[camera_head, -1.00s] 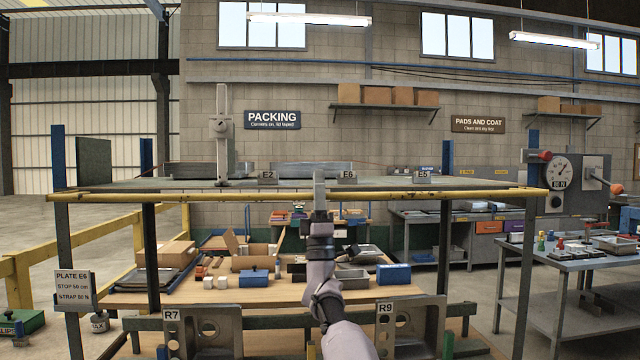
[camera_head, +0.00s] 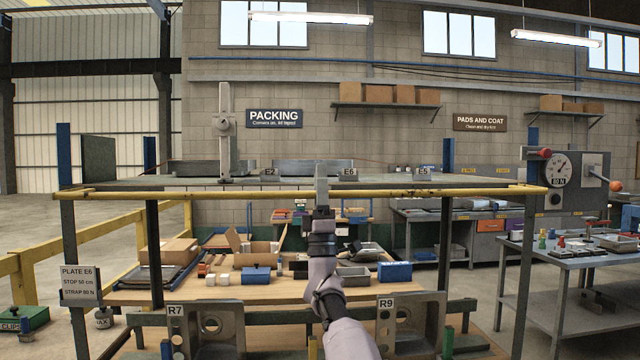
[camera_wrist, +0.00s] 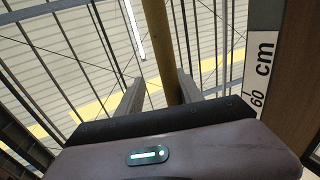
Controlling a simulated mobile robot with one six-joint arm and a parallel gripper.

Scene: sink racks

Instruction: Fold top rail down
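The yellow top rail (camera_head: 420,191) runs level across the front of the rack, along the edge of its grey top shelf. My gripper (camera_head: 321,178) points up at the middle of the rail and covers a short piece of it. In the wrist view, my gripper (camera_wrist: 162,88) has its two grey fingers apart, with the yellow rail (camera_wrist: 160,40) between them. A gap shows beside the left finger; the right finger is close to the rail, and contact cannot be told.
Blue-capped posts (camera_head: 66,165) stand at the rack's ends. A clamp column (camera_head: 224,130) and metal trays (camera_head: 312,168) sit on the top shelf. Sinks hang below, R7 (camera_head: 215,330) and R9 (camera_head: 412,322). A side table (camera_head: 570,262) stands right.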

